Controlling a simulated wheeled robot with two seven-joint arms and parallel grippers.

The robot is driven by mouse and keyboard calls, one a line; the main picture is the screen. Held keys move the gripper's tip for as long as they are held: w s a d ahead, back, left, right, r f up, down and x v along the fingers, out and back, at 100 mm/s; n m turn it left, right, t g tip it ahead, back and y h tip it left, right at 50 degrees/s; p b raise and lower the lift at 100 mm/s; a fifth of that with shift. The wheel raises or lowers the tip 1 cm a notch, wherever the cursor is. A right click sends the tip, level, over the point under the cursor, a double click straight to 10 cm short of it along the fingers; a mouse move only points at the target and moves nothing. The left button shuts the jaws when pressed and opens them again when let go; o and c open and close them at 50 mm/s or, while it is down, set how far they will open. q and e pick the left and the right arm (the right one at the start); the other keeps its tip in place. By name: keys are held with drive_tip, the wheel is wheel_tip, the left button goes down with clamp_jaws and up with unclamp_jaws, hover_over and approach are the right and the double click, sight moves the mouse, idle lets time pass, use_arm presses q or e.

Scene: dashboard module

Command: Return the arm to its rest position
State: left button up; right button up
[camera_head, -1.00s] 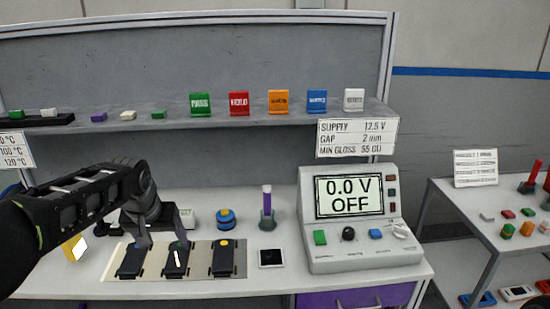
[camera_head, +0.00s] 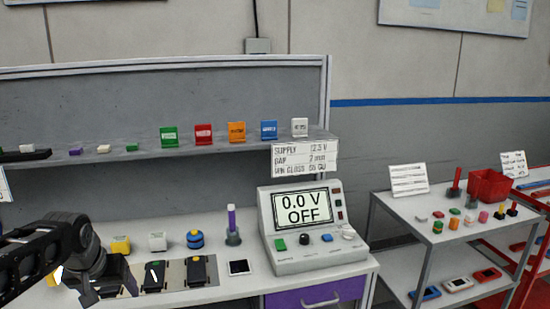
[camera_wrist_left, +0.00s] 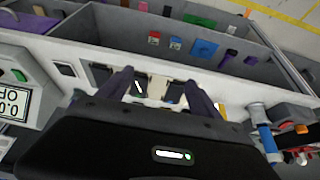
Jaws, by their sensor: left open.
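My left arm comes in from the left edge in the head view. Its gripper (camera_head: 106,284) is over the left end of the beige mat (camera_head: 176,274), in front of the leftmost black module, which it partly hides. In the left wrist view the two fingers of this gripper (camera_wrist_left: 158,92) stand apart with nothing held between them. A black module with a white bar (camera_head: 154,276) and one with a yellow dot (camera_head: 198,271) lie on the mat to the right of the gripper. My right gripper is not in view.
A power supply (camera_head: 300,252) reading 0.0 V OFF stands on the bench to the right. A side table (camera_head: 400,208) holds small parts and a red bin (camera_head: 489,186).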

use_arm(q)
drive_tip(key=w+d+f+m+t+h, duration=0.2)
drive_tip(key=w+d+f+t, duration=0.1)
drive_tip(key=w+d+f, duration=0.6)
drive_tip(key=s+d+f+g+h, duration=0.1)
drive_tip(key=s+d+f, duration=0.1)
drive_tip(key=d+f, duration=0.4)
drive_tip(key=s+d+f+h, duration=0.1)
drive_tip(key=s+d+f, duration=0.2)
drive_tip(key=d+f, duration=0.3)
drive_tip(key=s+d+f+g, duration=0.2)
drive_tip(key=s+d+f, duration=0.2)
drive_tip(key=s+f, duration=0.3)
drive_tip(key=s+d+f+g+h, duration=0.1)
drive_tip(key=s+d+f+g, duration=0.1)
drive_tip(key=s+d+f, duration=0.2)
drive_tip(key=s+d+f+g, duration=0.2)
drive_tip(key=s+d+f, duration=0.2)
drive_tip(key=s+f, duration=0.6)
drive_tip(key=s, duration=0.5)
drive_tip(key=shift+d+h, duration=0.2)
drive_tip(key=shift+h, duration=0.1)
drive_tip(key=shift+w, duration=0.1)
drive_tip(key=shift+c, duration=0.3)
